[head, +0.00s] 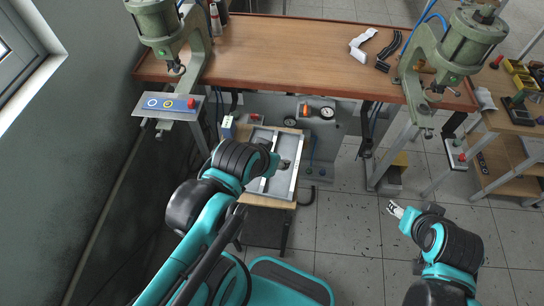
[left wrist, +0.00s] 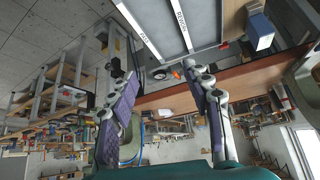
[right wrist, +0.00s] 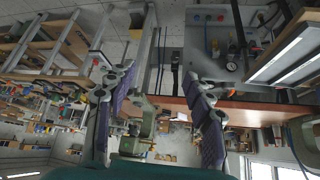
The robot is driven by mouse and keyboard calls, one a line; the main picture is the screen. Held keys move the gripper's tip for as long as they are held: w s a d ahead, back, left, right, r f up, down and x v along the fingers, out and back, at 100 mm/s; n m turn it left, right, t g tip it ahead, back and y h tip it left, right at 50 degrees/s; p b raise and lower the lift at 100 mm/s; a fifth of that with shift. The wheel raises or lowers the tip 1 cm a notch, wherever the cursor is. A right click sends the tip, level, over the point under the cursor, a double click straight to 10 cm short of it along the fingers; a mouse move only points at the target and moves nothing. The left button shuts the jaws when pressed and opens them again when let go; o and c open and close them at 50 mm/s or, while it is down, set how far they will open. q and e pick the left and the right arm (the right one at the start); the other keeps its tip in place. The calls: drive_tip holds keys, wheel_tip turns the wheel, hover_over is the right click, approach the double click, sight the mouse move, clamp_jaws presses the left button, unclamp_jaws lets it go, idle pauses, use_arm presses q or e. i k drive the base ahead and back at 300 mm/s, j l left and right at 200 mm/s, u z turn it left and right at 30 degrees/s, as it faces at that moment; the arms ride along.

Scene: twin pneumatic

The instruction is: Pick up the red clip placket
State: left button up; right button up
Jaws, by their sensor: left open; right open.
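I cannot make out a red clip placket for certain in any view. A tray with pale dividers (head: 257,185) stands on a small stand under the workbench. Two white labelled strips (left wrist: 138,27) on it show in the left wrist view. My left gripper (head: 285,164) is over the tray's right side in the head view; its open, empty fingers show in the left wrist view (left wrist: 166,82). My right gripper (head: 394,209) is over the floor, right of the tray. Its fingers are spread and empty in the right wrist view (right wrist: 155,82).
A wooden workbench (head: 290,50) carries green presses at left (head: 155,20) and right (head: 460,45). White parts (head: 362,42) and black parts (head: 388,50) lie on it. A small blue-and-white box (head: 227,127) stands by the tray. The tiled floor between tray and right gripper is clear.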

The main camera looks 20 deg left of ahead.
sight(189, 107)
drive_tip(key=u, duration=0.4)
drive_tip(key=k+j+u, duration=0.1)
drive_tip(key=u, duration=0.35)
drive_tip(key=k+j+u, duration=0.1)
drive_tip(key=u, duration=0.7)
drive_tip(key=j, duration=0.05)
